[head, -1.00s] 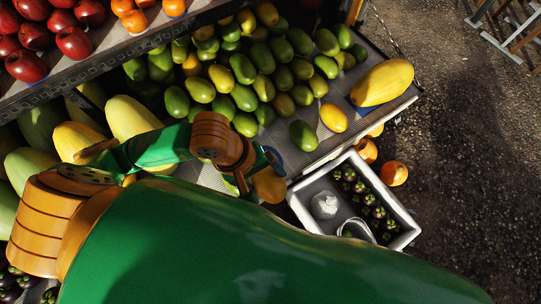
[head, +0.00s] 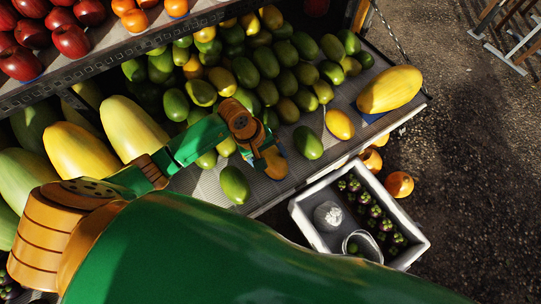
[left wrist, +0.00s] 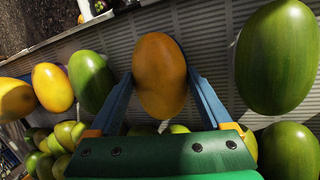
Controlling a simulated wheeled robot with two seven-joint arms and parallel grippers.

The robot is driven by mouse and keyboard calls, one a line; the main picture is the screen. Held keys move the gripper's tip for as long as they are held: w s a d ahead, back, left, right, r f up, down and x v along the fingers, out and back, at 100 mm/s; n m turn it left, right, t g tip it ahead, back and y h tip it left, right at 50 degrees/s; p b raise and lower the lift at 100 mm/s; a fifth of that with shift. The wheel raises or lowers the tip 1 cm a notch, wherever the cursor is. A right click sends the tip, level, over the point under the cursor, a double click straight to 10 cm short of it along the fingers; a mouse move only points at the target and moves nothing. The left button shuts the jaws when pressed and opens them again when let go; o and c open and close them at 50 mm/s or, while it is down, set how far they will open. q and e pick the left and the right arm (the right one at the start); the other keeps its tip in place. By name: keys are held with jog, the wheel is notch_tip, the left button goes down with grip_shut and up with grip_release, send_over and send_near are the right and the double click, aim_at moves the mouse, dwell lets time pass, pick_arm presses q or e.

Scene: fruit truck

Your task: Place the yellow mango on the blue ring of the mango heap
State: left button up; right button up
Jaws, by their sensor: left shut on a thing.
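My left gripper (head: 273,162) is above the grey ribbed shelf, at the near edge of the mango heap (head: 270,75). In the left wrist view, its two blue fingers (left wrist: 162,98) are shut on the yellow mango (left wrist: 158,72), one on each side. Whether the mango touches the shelf cannot be told. In the head view, a little blue shows beside the gripper (head: 283,150); I cannot tell whether it is the ring or a finger. The blue ring is otherwise hidden by the gripper and mango. My right gripper is not in view.
A green mango (head: 308,142) and another yellow mango (head: 339,124) lie to the right. A green mango (head: 234,185) lies nearer, by the shelf edge. A papaya (head: 390,89) is at the right end. Below stands a white crate (head: 300,222). Large melons (head: 132,128) are at left.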

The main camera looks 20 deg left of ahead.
pick_arm(q)
jog(key=shift+f, duration=0.15)
jog(key=o, duration=1)
jog(key=shift+r, duration=0.3)
jog(key=v, duration=1.2)
